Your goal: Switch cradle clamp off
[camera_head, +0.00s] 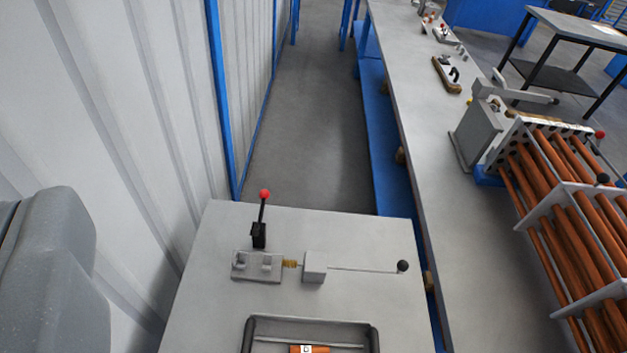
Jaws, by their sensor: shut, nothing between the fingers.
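A black-based lever (259,235) with a red ball knob stands nearly upright at the back left of the near grey table. Beside it is a small grey fixture (257,266) with a brass-coloured threaded part, a block and a thin rod ending in a black ball. On the right bench, a cradle-like frame (566,200) holds a bundle of orange-brown tubes (575,240). A second red knob (600,134) and a black knob (603,178) show at that bundle. I cannot tell which lever belongs to the cradle clamp. My gripper is not in view.
The near table (370,240) is mostly bare; a dark-rimmed tray (250,335) with an orange item is at its front. The long bench (415,110) runs along the right with small tools. A corrugated wall (110,110) is at left. Open floor (310,130) lies beyond the table.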

